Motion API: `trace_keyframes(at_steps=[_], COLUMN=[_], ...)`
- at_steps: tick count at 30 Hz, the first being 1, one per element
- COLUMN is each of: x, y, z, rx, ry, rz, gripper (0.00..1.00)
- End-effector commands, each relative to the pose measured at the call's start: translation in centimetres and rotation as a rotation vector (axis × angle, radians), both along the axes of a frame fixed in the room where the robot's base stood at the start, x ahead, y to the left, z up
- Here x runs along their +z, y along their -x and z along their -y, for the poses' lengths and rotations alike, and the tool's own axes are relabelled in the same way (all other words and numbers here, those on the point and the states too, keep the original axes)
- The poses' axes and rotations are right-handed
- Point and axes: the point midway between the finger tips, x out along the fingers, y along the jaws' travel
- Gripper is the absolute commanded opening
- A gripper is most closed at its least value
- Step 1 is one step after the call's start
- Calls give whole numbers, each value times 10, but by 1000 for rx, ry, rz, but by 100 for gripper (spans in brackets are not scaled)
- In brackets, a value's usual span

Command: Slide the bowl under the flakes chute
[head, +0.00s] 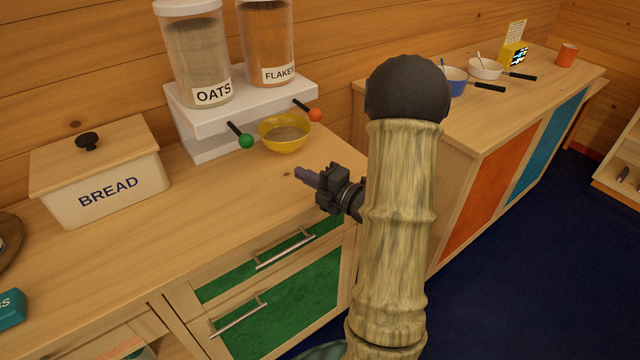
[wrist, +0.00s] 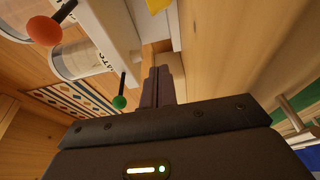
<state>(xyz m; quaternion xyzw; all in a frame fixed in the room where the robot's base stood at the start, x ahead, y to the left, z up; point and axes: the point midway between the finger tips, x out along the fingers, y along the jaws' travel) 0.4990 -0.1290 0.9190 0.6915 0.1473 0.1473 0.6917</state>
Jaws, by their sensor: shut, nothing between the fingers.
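The yellow bowl (head: 285,147) stands upright on the counter, in front of the white dispenser stand (head: 215,128), between the green oats knob (head: 246,141) and the orange flakes knob (head: 315,115). Its inside looks grey-brown; I cannot tell what is in it. The flakes container (head: 265,45) is above and behind it; the chute opening is hidden. My gripper (head: 298,172) is shut and empty, apart from the bowl, on its front-right side. In the wrist view the shut fingers (wrist: 158,75) point toward the stand, and a bit of the bowl (wrist: 156,5) shows at the top edge.
The oats container (head: 195,60) stands left of the flakes. A bread box (head: 100,190) is farther left on the counter (head: 150,250). Drawers with metal handles (head: 285,248) are below. A second counter (head: 530,85) with a blue pot (head: 456,84) is at the right.

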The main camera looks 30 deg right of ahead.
Motion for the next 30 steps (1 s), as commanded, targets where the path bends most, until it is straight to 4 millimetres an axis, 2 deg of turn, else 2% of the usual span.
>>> trace_keyframes(at_steps=[3,9,30], x=[-1,0,0], y=[19,35,35], z=[9,15,17], rx=[-3,-1,-4], ry=[-1,0,-1], rz=[-1,-1,0], gripper=[0,0,0])
